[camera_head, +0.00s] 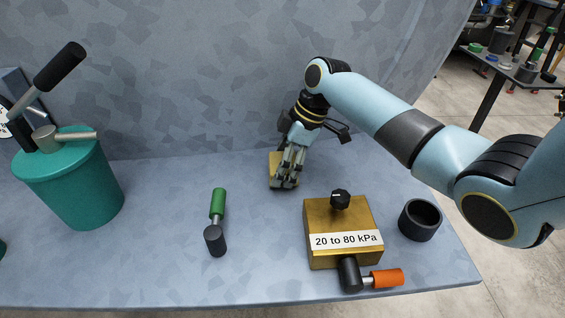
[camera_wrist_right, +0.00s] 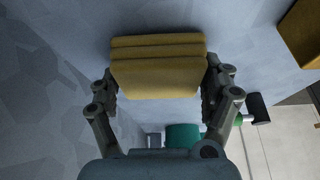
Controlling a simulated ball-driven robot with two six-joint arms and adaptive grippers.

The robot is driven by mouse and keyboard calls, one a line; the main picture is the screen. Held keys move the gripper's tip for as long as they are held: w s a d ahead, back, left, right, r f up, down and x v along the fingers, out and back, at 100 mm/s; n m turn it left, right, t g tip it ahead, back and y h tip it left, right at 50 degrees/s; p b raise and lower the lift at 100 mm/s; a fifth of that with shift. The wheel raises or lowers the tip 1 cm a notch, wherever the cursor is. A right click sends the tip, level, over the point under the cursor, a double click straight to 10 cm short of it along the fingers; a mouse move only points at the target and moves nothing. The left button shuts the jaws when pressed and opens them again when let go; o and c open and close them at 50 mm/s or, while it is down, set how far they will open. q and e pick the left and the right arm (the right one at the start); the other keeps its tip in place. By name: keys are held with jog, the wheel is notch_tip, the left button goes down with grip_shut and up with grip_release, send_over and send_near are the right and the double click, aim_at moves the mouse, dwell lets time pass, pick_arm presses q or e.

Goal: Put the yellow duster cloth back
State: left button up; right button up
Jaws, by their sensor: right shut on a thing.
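The yellow duster cloth (camera_head: 275,163) is a folded pad near the back of the bench, partly hidden behind my right gripper (camera_head: 287,178). In the right wrist view the cloth (camera_wrist_right: 158,75) shows its folded layers. My right gripper (camera_wrist_right: 160,88) has one finger against each side edge of it, shut on the cloth. I cannot tell whether the cloth touches the bench top. My left gripper is not in view.
A brass box (camera_head: 340,217) labelled "20 to 80 kPa" stands front right, with an orange-handled tool (camera_head: 380,279) before it. A black cup (camera_head: 420,220) is right of it. The wall (camera_head: 200,80) is behind.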

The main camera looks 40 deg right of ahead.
jog(key=shift+f, duration=0.3)
jog(key=o, duration=1.1)
jog(key=shift+c, duration=0.2)
notch_tip(320, 180, up, 3)
jog(key=p, duration=0.3)
jog(key=shift+r, duration=0.15)
notch_tip(320, 180, up, 2)
jog(key=shift+r+p, duration=0.15)
jog(key=shift+p, duration=0.9)
jog(key=shift+r, duration=2.2)
